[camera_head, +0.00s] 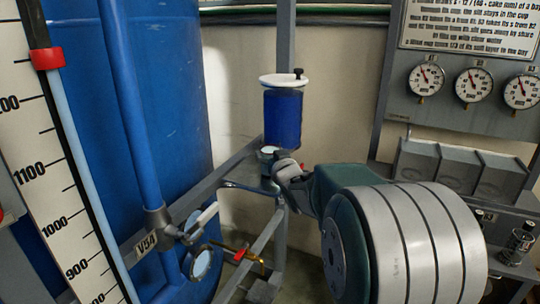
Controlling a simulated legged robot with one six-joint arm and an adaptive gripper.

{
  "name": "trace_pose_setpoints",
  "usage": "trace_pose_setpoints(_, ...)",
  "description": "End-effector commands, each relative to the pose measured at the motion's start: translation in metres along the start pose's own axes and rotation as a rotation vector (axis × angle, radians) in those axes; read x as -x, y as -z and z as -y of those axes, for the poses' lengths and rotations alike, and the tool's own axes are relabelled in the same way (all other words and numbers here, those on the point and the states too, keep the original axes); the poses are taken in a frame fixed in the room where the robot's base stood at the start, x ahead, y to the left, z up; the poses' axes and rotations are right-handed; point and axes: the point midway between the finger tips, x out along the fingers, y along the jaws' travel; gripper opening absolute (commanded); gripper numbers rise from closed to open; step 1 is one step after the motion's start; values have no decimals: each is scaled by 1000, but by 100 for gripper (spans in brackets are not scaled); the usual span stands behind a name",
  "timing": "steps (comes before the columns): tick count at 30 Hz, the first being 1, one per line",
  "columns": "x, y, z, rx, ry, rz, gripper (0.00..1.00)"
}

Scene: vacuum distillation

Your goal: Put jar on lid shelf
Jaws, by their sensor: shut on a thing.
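My gripper (281,165) is shut near the middle of the view, with my arm reaching in from the lower right. At its fingertips is a small jar (267,154) with a pale bluish round top, seen upright. The fingers and wrist hide part of it. The jar is at the corner of a grey metal frame (240,165); I cannot tell whether it touches the frame. Just above and behind it is a larger blue cylinder (283,120) with a white disc lid (283,80) and a black knob. I cannot tell for sure which surface is the lid shelf.
A gauge panel (440,110) is at the right, above grey boxes (460,165) and a small bottle (520,240). A yellow-red valve (240,255) sits low.

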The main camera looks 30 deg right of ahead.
Motion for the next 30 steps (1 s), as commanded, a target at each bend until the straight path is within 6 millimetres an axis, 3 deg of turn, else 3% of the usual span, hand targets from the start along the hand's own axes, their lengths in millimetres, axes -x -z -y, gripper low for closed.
trace_pose_setpoints(9, 1, -3, 0, 0, 0, -1, 16)
trace_pose_setpoints(10, 1, -4, 0, 0, 0, 0, 77)
trace_pose_setpoints(12, 1, -4, 0, 0, 0, 0, 100)
trace_pose_setpoints(26, 2, -1, 0, 0, 0, -1, 100)
trace_pose_setpoints(30, 19, 0, -1, 0, -2, -2, 100)
